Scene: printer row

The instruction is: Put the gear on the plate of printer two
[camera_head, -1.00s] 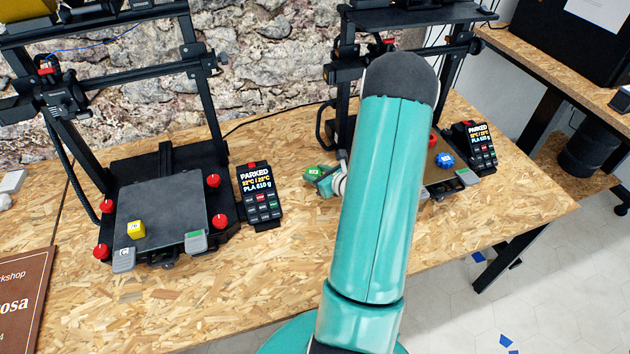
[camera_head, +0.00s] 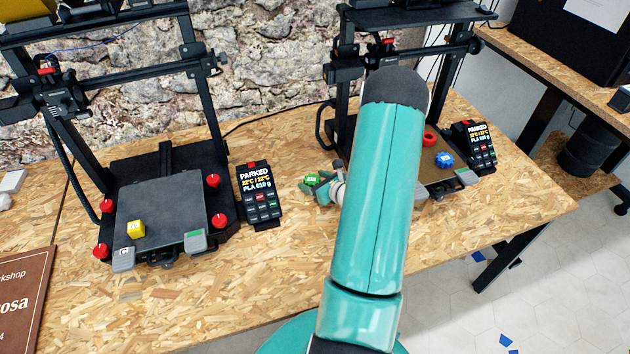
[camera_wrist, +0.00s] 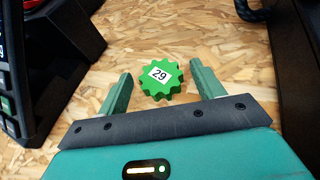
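The gear is green, toothed and labelled 29. It lies on the wood-chip table between the two printers, at the middle of the head view (camera_head: 312,179). In the wrist view the gear (camera_wrist: 172,88) shows between my gripper's (camera_wrist: 161,68) two green fingers. The fingers are spread, with a gap on each side of the gear and no visible contact. In the head view my gripper (camera_head: 321,192) is low beside the gear, partly hidden by my arm. The left printer's plate (camera_head: 165,205) is grey. The right printer's plate (camera_head: 437,176) is brown and partly behind my arm.
A blue part (camera_head: 444,160) and a red ring (camera_head: 429,139) are on or by the right plate. Parked-status panels stand by the left printer (camera_head: 259,192) and right printer (camera_head: 474,147). The table front is clear.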

